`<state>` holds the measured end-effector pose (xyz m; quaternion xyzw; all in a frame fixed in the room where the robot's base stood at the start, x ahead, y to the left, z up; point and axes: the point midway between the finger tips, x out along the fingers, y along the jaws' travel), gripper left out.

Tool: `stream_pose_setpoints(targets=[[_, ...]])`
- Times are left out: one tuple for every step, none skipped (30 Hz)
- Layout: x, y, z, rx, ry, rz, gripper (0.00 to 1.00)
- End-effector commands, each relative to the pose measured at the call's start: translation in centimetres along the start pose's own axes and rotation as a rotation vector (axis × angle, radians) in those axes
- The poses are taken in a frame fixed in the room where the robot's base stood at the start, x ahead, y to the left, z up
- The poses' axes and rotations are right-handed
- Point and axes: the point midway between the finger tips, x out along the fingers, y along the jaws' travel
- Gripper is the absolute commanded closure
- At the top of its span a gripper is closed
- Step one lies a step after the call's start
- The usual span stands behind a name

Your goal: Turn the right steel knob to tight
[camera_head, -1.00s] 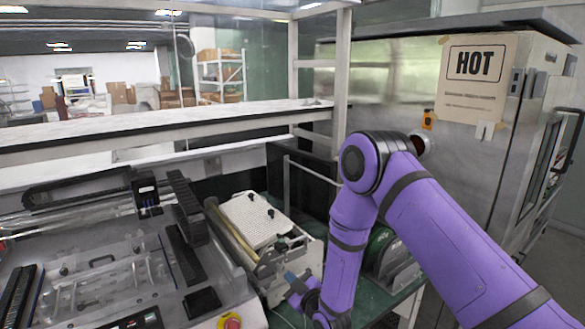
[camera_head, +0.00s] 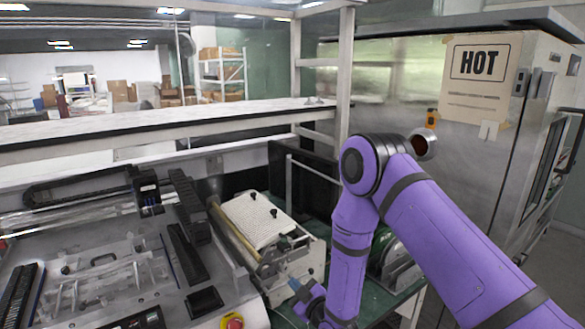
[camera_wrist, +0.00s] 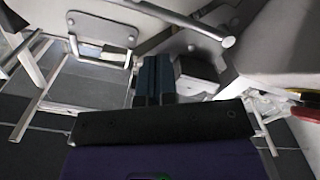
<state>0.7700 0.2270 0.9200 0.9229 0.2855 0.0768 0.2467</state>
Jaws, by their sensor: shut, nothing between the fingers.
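No steel knob can be made out for certain in either view. In the head view, a small machine with a pale top plate (camera_head: 256,222) stands left of my arm. Two small dark knobs (camera_head: 273,213) stand up from it; whether they are steel cannot be told. My gripper (camera_head: 296,287) is low at the front right side of this machine, small and partly hidden by my arm. In the wrist view, my gripper's blue-grey fingers (camera_wrist: 153,64) are together with nothing between them. A metal bar with a rounded end (camera_wrist: 226,41) lies beyond them, up and right.
A bench machine (camera_head: 100,270) with a red button (camera_head: 233,322) fills the left. A steel cabinet with a HOT sign (camera_head: 478,65) stands at the right. A white frame rail (camera_head: 160,128) crosses behind.

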Motion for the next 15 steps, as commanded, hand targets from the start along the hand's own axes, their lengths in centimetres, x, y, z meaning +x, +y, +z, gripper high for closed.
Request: stream_pose_setpoints(targets=[[-0.6,0.0,0.1,0.000,-0.002,0.000,1.00],[-0.9,0.0,0.1,0.000,-0.003,0.000,1.00],[-1.3,0.1,0.1,0.000,-0.003,0.000,1.00],[-1.6,0.1,0.1,0.000,-0.003,0.001,1.00],[-1.9,0.1,0.1,0.000,-0.003,0.001,1.00],[-2.3,0.1,0.1,0.000,-0.003,0.001,1.00],[-2.5,0.1,0.1,0.000,-0.003,0.002,1.00],[-2.6,0.1,0.1,0.000,-0.003,0.002,1.00],[-2.8,0.1,0.1,-0.001,-0.003,0.003,1.00],[-2.9,0.1,0.1,-0.001,-0.002,0.003,1.00],[-3.0,0.2,0.1,-0.001,-0.002,0.004,1.00],[-3.0,0.2,0.1,-0.001,-0.003,0.004,1.00],[-3.1,0.2,0.1,-0.001,-0.003,0.004,1.00],[-3.1,0.2,0.1,-0.001,-0.003,0.004,1.00],[-3.0,0.2,0.1,-0.001,-0.003,0.004,1.00]])
